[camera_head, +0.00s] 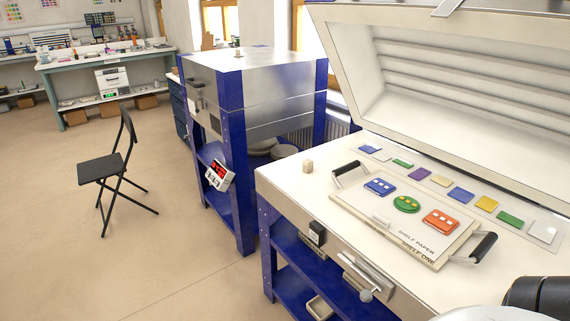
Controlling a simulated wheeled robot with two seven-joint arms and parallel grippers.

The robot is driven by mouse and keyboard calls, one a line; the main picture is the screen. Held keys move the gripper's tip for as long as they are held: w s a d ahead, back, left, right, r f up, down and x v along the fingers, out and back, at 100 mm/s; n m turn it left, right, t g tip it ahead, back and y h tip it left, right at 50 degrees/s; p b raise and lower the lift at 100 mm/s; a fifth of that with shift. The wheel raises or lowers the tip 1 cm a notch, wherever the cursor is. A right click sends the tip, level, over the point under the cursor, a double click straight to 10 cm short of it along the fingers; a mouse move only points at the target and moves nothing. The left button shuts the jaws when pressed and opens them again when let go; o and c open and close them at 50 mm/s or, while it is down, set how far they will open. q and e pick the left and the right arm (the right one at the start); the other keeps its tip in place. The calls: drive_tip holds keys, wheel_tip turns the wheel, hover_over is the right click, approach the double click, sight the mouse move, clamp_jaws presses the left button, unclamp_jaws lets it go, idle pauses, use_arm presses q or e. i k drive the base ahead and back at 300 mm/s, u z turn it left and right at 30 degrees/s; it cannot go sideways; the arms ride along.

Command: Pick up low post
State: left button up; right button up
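A short cream post (308,166) stands upright on the left end of the open kiln's pale top (285,178), apart from the shelf board. It looks like the low post. The shelf board (345,205), marked "SHELF ONE" and "SHELF PAPER", lies to its right with a black handle at each end. A small pale piece (380,221) lies on the board's front part; what it is I cannot tell. Neither of my grippers is in view. A dark and white part, probably of my own body, fills the bottom right corner.
Blue (380,187), green (406,204) and orange (440,221) glass pieces lie on the board. Several coloured tiles line the back edge. The raised lid (450,70) stands behind. A closed kiln (250,85) and a black chair (103,168) are to the left.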

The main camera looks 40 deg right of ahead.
sight(308, 163)
drive_tip(key=i, duration=3.4)
drive_tip(key=z, duration=2.35)
